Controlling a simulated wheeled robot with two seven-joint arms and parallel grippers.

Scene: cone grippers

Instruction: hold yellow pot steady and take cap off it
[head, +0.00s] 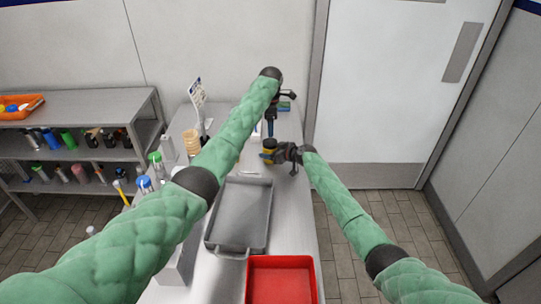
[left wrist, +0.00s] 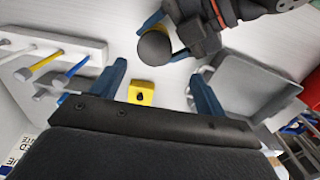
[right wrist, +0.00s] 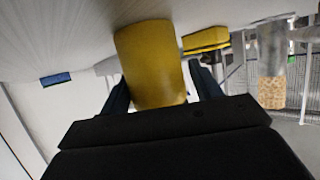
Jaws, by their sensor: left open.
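The yellow pot (head: 268,147) stands upright on the grey table, close to the far end. Its body (right wrist: 150,65) fills the space between my right fingers in the right wrist view. Its dark round cap (left wrist: 155,47) is on top, seen from above in the left wrist view. My right gripper (head: 275,155) is shut on the pot's sides from the right. My left gripper (head: 271,122) is open and empty, pointing down, beyond the pot in the head view. Its blue fingers (left wrist: 158,86) are spread, with the cap beyond their tips.
A yellow block (left wrist: 140,92) with a dark spot lies beneath my left gripper. A grey tray (head: 240,248) and a red bin (head: 281,260) are nearer me. A white rack with hammer-like tools (left wrist: 60,52) stands at one side. A shelf (head: 80,104) with bottles is left.

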